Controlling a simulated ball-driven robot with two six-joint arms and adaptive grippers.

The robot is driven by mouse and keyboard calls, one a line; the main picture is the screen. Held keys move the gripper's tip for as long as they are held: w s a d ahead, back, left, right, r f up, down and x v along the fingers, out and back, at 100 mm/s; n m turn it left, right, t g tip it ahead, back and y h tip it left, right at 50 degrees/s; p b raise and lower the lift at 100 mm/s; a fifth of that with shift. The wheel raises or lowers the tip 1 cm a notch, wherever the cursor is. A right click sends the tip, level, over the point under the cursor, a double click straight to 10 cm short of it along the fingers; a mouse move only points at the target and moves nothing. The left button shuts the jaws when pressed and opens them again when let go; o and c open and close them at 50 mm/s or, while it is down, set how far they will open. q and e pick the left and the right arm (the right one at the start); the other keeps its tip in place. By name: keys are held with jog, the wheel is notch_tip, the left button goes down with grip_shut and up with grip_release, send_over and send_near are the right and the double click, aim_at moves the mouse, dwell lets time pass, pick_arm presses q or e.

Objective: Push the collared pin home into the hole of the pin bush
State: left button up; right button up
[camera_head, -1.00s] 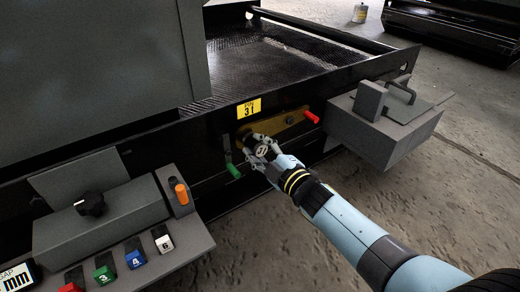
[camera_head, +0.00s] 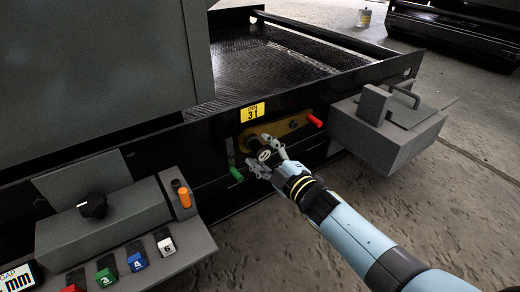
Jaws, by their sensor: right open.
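My right gripper (camera_head: 266,160) is open in front of the brass-coloured plate (camera_head: 287,127) on the black frame, below the yellow label marked 31. Its fingers are close to the left, lower part of that plate. The collared pin and the hole of the pin bush cannot be made out; the gripper covers that area. My left gripper is not in view.
A red-tipped handle (camera_head: 315,121) and a green-tipped handle (camera_head: 236,174) stick out near the plate. A grey box with a lid handle (camera_head: 385,135) juts out at the right. A grey console (camera_head: 110,215) with coloured, numbered blocks stands at the lower left.

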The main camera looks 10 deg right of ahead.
jog(key=v, duration=1)
jog(key=shift+s, duration=0.25)
